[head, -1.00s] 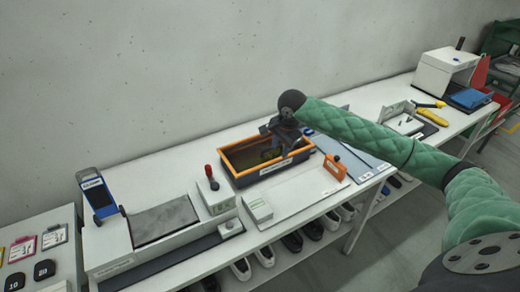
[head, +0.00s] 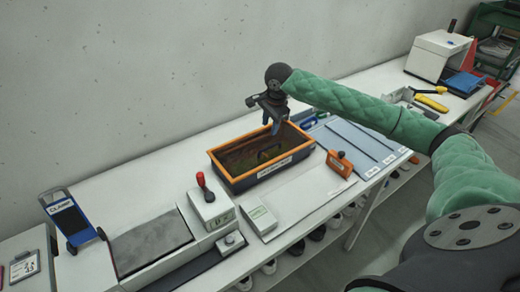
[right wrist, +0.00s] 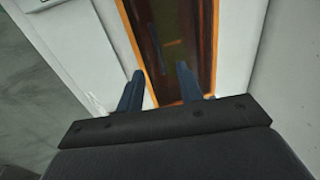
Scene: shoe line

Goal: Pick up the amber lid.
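The amber lid (head: 240,158) appears as a brownish, see-through panel within the orange rim of a dark bin, with a dark handle (head: 268,153) on it. In the right wrist view the brown panel (right wrist: 175,30) lies inside the orange rim, past my fingers. My right gripper (head: 273,126) hangs over the back edge of the bin, fingers pointing down. In the right wrist view my right gripper (right wrist: 158,82) has its two fingers apart with nothing between them. It looks clear of the handle. My left gripper is not in view.
The bin (head: 262,176) stands on a white bench against the wall. A red-knobbed box (head: 211,208) and a small white box (head: 259,220) stand left and front of it. Shoes sit below.

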